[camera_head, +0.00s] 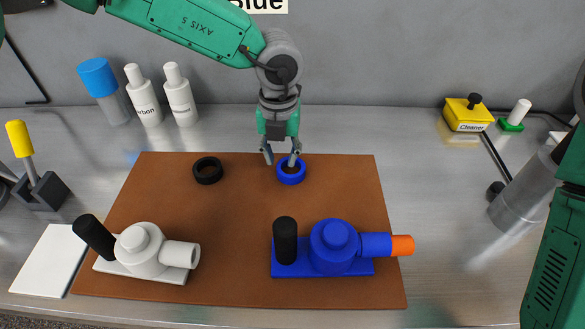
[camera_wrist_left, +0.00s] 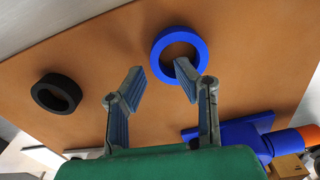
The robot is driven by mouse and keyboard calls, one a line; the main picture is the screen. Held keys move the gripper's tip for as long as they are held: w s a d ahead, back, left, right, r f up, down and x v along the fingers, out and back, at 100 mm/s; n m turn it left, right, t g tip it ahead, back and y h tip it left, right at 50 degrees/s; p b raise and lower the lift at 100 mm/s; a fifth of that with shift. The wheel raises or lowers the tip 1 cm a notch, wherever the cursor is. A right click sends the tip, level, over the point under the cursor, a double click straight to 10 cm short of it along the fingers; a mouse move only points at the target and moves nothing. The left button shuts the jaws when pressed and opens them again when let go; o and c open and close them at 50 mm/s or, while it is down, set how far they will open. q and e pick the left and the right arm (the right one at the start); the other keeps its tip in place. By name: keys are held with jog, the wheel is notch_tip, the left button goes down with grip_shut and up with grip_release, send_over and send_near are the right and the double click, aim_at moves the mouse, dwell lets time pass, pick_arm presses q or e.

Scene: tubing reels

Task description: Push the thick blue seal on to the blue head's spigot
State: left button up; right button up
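The thick blue seal (camera_head: 291,178) is a ring lying flat on the brown mat (camera_head: 240,220). It also shows in the left wrist view (camera_wrist_left: 200,48). My left gripper (camera_head: 280,157) is open and empty at the seal, pointing down. One fingertip overlaps the seal's hole and near rim; the other is outside, to its left. I cannot tell whether they touch. In the wrist view the gripper (camera_wrist_left: 160,76) shows both fingers apart. The blue head (camera_head: 335,243) stands on the mat's front right, its spigot (camera_head: 376,245) pointing right with an orange end (camera_head: 402,245). My right gripper is out of view.
A black ring (camera_head: 208,171) lies left of the seal. A white head (camera_head: 142,248) with a black knob stands front left. Bottles (camera_head: 181,95) stand at the back. A yellow box (camera_head: 468,114) is back right. The middle of the mat is clear.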

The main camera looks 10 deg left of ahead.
aim_at(281, 166)
pick_arm(q)
notch_tip(281, 166, down, 3)
jog(key=shift+w+f, duration=0.1)
jog(key=shift+f, duration=0.1)
jog(key=shift+a, duration=0.2)
grip_shut()
